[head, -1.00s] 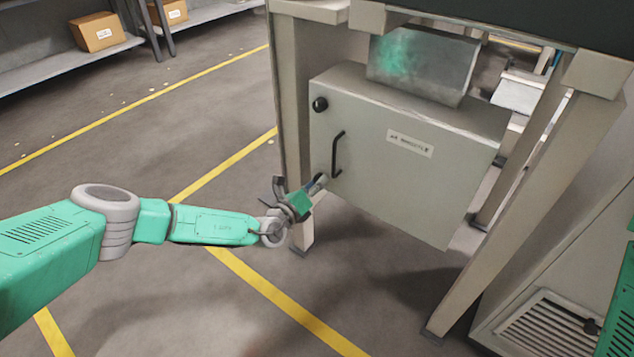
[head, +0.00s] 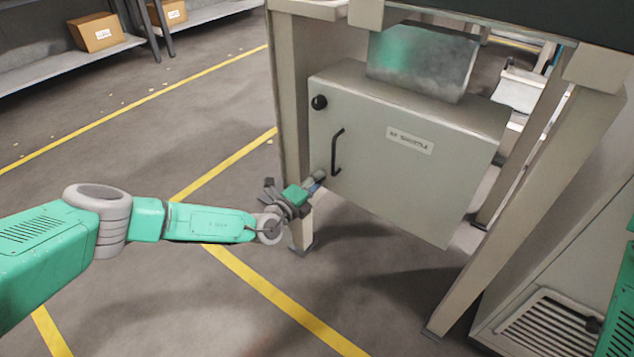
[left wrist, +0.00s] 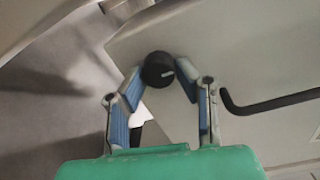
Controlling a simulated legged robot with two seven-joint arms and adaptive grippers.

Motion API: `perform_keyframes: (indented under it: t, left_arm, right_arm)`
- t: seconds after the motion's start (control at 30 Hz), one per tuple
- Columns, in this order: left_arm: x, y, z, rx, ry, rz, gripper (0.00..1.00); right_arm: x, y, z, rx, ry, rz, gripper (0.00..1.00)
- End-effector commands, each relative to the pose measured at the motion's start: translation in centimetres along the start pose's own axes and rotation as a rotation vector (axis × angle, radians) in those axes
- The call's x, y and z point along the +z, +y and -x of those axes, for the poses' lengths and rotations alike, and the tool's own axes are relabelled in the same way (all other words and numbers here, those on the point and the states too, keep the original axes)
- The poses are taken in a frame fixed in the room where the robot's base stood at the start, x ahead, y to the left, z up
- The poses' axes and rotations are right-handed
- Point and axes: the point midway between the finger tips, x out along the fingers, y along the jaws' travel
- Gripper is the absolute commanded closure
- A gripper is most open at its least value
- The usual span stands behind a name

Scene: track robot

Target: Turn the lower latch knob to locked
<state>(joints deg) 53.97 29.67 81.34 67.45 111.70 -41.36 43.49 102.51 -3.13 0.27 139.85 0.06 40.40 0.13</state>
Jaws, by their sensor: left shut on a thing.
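The lower latch knob (left wrist: 158,70) is round and black with a white mark, seen between my fingertips in the left wrist view. The mark points toward the right of that picture. My left gripper (head: 317,181) is at the lower left corner of the grey cabinet door (head: 385,165), shut on this knob. In the left wrist view the blue-padded fingers (left wrist: 158,82) stand on either side of it. In the head view the gripper hides the lower knob. The upper black knob (head: 319,102) sits near the door's upper left corner. My right gripper is not in view.
A black bar handle (head: 337,152) stands out from the door just right of my left gripper; it also shows in the left wrist view (left wrist: 270,103). A table leg (head: 290,120) is close on the left. The floor left of the cabinet is clear.

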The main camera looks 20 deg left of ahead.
Motion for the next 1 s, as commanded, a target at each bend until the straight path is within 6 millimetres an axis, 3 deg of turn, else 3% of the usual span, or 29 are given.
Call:
perform_keyframes:
  t: [0.4, 0.43, 0.5, 0.83, 1.0]
  left_arm:
    - [0.6, 0.4, 0.1, 0.007, -0.008, 0.005, 1.0]
    - [0.6, 0.4, 0.1, 0.007, -0.008, 0.005, 0.69]
    - [0.6, 0.4, 0.1, 0.007, -0.008, 0.004, 0.53]
    - [0.2, 0.1, 0.2, 0.003, -0.003, 0.006, 0.53]
    - [0.3, 0.3, 2.0, 0.005, -0.002, 0.008, 0.53]
  right_arm:
    - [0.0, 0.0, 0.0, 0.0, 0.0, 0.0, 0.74]
    - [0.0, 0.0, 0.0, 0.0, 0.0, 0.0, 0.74]
    - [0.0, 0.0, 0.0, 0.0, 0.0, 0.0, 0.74]
    - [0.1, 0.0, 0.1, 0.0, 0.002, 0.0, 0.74]
    - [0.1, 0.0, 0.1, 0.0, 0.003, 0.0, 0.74]
